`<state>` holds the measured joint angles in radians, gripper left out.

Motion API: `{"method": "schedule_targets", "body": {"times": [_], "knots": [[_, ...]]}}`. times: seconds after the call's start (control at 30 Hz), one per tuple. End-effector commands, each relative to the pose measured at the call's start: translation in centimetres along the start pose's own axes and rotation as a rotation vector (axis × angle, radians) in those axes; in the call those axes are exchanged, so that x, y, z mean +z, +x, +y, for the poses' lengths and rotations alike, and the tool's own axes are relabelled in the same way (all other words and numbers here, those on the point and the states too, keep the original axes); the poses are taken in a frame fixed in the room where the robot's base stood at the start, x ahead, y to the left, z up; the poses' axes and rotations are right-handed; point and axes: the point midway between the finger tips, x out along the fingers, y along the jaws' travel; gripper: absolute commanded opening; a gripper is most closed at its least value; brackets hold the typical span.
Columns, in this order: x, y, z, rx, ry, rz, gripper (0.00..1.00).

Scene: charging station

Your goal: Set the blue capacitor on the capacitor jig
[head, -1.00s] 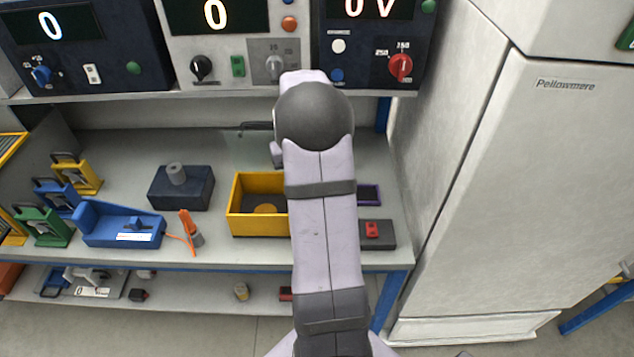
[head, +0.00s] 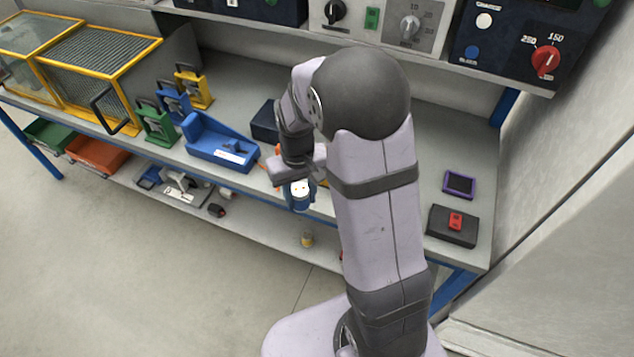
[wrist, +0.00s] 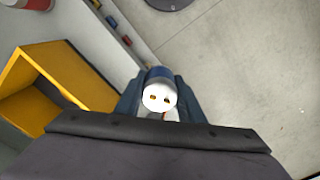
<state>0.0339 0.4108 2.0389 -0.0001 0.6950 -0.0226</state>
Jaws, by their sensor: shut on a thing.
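My gripper (head: 298,182) is shut on the blue capacitor (head: 299,201), a small blue cylinder with a white top, and holds it beyond the bench's front edge. In the wrist view the capacitor's white end face (wrist: 159,97) with two terminals shows between the fingers. No part is clearly marked as the capacitor jig. A blue fixture with a white label (head: 215,142) stands on the bench left of my gripper. A dark navy block (head: 265,121) stands behind my gripper, partly hidden by my arm.
A yellow bin (wrist: 45,95) is beside my gripper, mostly hidden in the head view. Green, blue and yellow clamp-like stands (head: 157,125) are left of the blue fixture. A black block with a red part (head: 452,226) and a purple-framed tray (head: 459,185) are at right.

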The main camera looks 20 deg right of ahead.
Motion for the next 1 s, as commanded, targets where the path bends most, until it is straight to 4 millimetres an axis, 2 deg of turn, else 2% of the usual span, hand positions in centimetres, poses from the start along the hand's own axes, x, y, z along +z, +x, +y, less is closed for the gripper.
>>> {"method": "schedule_targets", "body": {"times": [0.1,0.13,0.37,0.57,0.73,0.83,0.9,1.0], "knots": [[0.5,0.7,-1.4,0.0,-0.015,0.002,0.11],[0.3,0.3,-1.2,0.0,-0.002,0.004,0.11],[-1.2,-1.7,0.9,0.0,0.135,0.004,0.11],[-2.9,-3.9,3.5,0.0,0.301,0.004,0.11],[-4.5,-6.6,7.0,-0.001,0.507,0.004,0.11],[-5.6,-7.9,10.4,-0.001,0.657,0.003,0.11],[-6.3,-6.8,12.8,-0.001,0.702,-0.001,0.11],[-7.1,-5.1,15.2,-0.001,0.696,0.001,0.11]]}}
